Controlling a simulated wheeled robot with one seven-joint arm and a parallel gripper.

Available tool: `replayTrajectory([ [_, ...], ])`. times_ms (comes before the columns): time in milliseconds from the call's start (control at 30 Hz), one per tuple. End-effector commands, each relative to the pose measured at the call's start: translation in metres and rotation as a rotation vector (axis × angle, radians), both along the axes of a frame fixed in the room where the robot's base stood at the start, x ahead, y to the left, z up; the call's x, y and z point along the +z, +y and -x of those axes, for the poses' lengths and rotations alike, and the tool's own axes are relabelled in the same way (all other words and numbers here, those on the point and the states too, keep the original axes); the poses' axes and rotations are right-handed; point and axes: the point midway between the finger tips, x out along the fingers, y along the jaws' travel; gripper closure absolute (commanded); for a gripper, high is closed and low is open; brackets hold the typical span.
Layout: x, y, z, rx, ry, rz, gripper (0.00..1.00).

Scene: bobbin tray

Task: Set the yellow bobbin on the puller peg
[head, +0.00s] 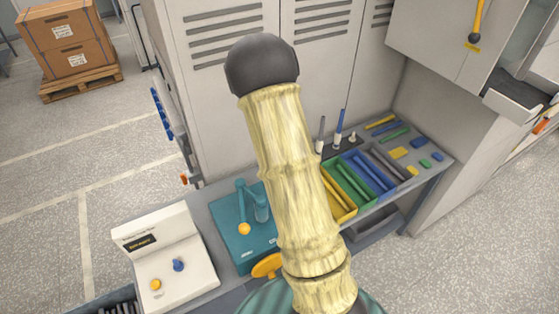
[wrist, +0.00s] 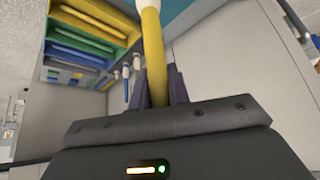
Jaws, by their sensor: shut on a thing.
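My gripper (wrist: 158,84) is shut on the yellow bobbin (wrist: 153,48), a slim yellow rod with a pale end, in the wrist view. In the head view, my arm hides the gripper and the held bobbin. A dark rack (head: 336,149) behind the tray bears a grey and a blue upright rod on white pegs, and a short white peg (head: 352,137) with nothing on it. I cannot tell which peg is the puller peg. The bobbin tray (head: 345,216) has yellow, green, blue and grey compartments with rods; it also shows in the wrist view (wrist: 128,22).
A teal machine (head: 228,218) with a post and orange knob stands left of my arm. A white box (head: 185,252) with two knobs is farther left. Loose coloured pieces lie right of the tray. Lockers (head: 220,110) rise behind the bench, and a cabinet overhangs at right.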

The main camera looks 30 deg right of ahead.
Motion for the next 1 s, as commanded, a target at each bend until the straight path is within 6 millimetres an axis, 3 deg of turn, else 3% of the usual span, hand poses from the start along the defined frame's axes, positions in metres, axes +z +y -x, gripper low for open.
replayTrajectory([
  [433, -0.044, 0.0, 0.0, 0.0, 0.0, 0.0, 1.0],
  [1000, -0.048, 0.0, 0.0, 0.0, -0.001, 0.001, 1.0],
])
